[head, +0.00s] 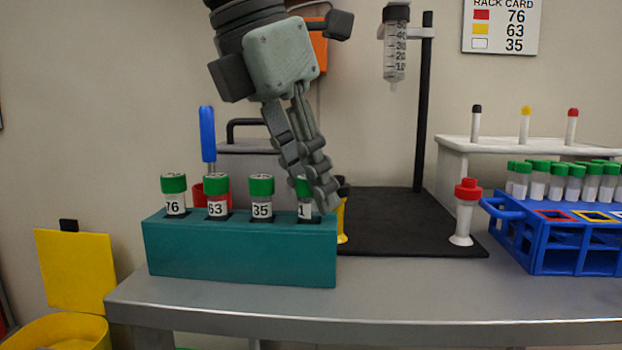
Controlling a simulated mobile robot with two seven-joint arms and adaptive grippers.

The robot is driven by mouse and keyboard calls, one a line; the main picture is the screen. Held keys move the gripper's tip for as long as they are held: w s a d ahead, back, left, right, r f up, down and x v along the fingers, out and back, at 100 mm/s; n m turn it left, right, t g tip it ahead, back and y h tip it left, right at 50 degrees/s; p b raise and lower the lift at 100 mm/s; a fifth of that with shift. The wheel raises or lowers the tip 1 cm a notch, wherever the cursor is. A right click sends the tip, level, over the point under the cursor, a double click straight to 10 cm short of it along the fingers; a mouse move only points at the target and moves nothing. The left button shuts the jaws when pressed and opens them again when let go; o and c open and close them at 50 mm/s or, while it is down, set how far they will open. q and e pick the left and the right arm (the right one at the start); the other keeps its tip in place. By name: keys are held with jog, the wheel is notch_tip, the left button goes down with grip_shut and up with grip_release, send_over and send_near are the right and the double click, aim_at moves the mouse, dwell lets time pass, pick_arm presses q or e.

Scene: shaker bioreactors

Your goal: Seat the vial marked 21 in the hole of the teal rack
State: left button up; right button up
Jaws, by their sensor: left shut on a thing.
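The teal rack (240,250) stands at the front left of the grey bench. The vial marked 21 (304,211) has a green cap and stands upright at the rack's rightmost hole; only a "1" of its label shows, the rest is behind a finger. Its lower end is hidden, and I cannot tell how deep it sits. My left gripper (318,196) reaches down from above and is shut on this vial. Green-capped vials marked 76 (175,205), 63 (217,207) and 35 (262,207) stand in the other holes. My right gripper is not in view.
A black stand (423,120) holds a syringe tube (394,55) above a black mat (390,220). A blue rack (570,240) with several green-capped tubes is at right. A yellow bin (60,333) is lower left.

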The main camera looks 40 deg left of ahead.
pick_arm(q)
jog(key=o, duration=0.9)
jog(key=shift+o, duration=0.2)
jog(key=v, duration=1.2)
